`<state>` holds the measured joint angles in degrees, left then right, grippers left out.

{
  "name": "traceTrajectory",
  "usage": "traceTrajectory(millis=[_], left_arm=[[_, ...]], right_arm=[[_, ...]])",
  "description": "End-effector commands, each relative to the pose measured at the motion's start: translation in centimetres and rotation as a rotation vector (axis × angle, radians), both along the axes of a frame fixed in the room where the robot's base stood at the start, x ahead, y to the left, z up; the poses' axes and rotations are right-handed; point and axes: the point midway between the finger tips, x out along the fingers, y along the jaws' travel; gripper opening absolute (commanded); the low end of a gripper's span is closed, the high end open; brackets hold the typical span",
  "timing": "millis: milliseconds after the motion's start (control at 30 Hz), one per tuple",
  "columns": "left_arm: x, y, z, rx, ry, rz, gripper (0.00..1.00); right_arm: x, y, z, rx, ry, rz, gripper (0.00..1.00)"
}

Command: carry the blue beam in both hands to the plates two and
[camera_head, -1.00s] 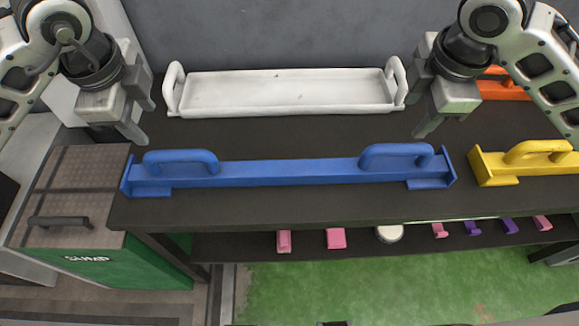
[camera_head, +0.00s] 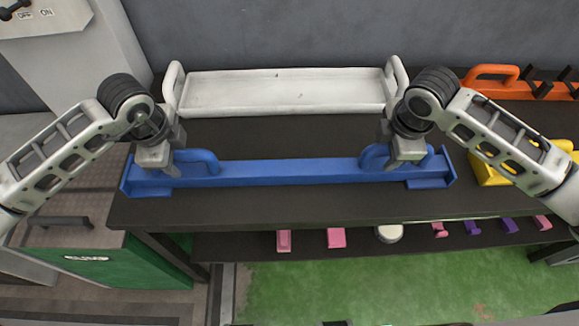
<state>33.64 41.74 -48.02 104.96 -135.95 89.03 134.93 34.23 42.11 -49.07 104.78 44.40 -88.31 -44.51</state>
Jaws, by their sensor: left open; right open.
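The blue beam (camera_head: 290,171) lies along the front of the dark table, with a raised handle near each end. My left gripper (camera_head: 172,170) is open at the beam's left handle (camera_head: 200,156). My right gripper (camera_head: 393,164) is open at the beam's right handle (camera_head: 372,157). Each gripper partly covers its handle, and I cannot tell whether the fingers straddle the bars. No numbered plates can be made out.
A white tray (camera_head: 290,110) with two end handles stands behind the beam on the dark table (camera_head: 290,207). A yellow piece (camera_head: 487,172) and an orange piece (camera_head: 505,88) are at the right. A green sump box (camera_head: 150,265) stands at the lower left. Small pink and purple pieces lie on a lower shelf.

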Motion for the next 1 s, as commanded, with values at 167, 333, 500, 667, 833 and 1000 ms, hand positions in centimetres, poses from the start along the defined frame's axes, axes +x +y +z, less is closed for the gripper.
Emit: traceTrajectory(millis=[167, 333, 500, 667, 833, 1000], left_arm=[[0.03, -0.02, -0.11, 0.0, -0.001, 0.0, 0.46], [0.03, -0.03, -0.08, -0.001, -0.001, 0.0, 0.3], [0.03, -0.04, -0.06, -0.001, -0.001, 0.0, 0.0], [0.03, -0.04, -0.04, -0.001, -0.001, 0.0, 0.0], [0.04, -0.05, -0.02, -0.001, -0.001, 0.0, 0.0], [0.04, -0.05, -0.01, -0.001, -0.001, 0.0, 0.0]], right_arm=[[0.01, 0.02, -0.12, 0.0, 0.0, 0.001, 0.47], [0.01, 0.01, -0.1, 0.0, 0.0, 0.001, 0.31], [0.01, 0.01, -0.08, 0.0, 0.0, 0.001, 0.0], [0.01, 0.01, -0.07, 0.0, 0.0, 0.0, 0.0], [0.02, 0.0, -0.05, 0.0, 0.0, 0.0, 0.0], [0.03, 0.0, -0.04, 0.0, -0.001, 0.0, 0.0]])
